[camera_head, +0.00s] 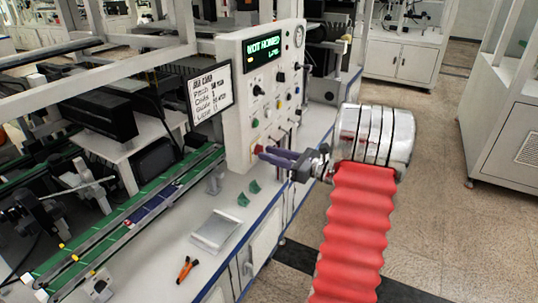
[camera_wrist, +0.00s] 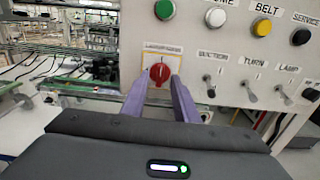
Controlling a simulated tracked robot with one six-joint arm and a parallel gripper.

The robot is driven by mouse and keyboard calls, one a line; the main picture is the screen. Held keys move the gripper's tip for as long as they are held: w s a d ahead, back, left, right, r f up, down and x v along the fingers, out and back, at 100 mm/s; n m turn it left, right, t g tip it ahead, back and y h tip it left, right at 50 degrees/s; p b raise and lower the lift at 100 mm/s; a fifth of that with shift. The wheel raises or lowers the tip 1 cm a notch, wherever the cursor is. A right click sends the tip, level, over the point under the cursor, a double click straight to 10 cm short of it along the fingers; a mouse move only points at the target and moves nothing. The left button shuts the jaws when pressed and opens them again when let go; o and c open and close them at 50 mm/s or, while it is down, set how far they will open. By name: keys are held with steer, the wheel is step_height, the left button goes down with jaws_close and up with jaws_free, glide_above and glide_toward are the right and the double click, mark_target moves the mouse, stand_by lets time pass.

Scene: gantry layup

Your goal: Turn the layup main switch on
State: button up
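The main switch is a red rotary knob (camera_wrist: 159,73) on a yellow-edged plate, low on the white control panel (camera_wrist: 225,58). Its label above is too blurred to read fully. A white mark on the knob looks roughly upright. My gripper (camera_wrist: 158,84) has two purple fingers, spread apart with a gap wider than the knob. The fingertips point at the panel, one to each side of the knob in the picture; I cannot tell whether they touch it. In the head view my gripper (camera_head: 263,154) is at the panel's lower left, and the knob (camera_head: 258,149) is partly hidden.
The panel display (camera_head: 263,48) reads "NOT HOMED". Toggle switches for suction (camera_wrist: 209,84), turn and lamp are right of the knob. Green (camera_wrist: 164,9), white and yellow buttons are above. An orange-handled tool (camera_head: 186,268) and a tray (camera_head: 215,230) lie on the bench.

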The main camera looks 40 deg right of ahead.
steer(key=v, duration=1.2)
steer(key=shift+s, duration=0.35)
steer(key=s+a+f+n+g, duration=0.3)
steer(key=a+f+n+g, duration=0.15)
steer(key=f, duration=0.35)
steer(key=s+a+f+n+g, duration=0.1)
steer(key=s+a+n+g, duration=0.3)
steer(key=a+n+g, duration=0.8)
steer(key=s+a+r+n+t+h, duration=0.1)
steer(key=a+r+n, duration=0.3)
steer(key=a, duration=0.4)
steer(key=s+a+r+n+t+h, duration=0.1)
steer(key=a+r+n+t+h, duration=0.1)
steer(key=a+n, duration=0.4)
steer(key=s+a+r+n+t+h, duration=0.2)
steer(key=a+r+n, duration=0.3)
steer(key=a, duration=0.6)
step_height(320, 180, up, 2)
steer(key=shift+a+r+n+h, duration=0.15)
steer(key=shift+n+h, duration=0.2)
steer(key=shift+h, duration=0.25)
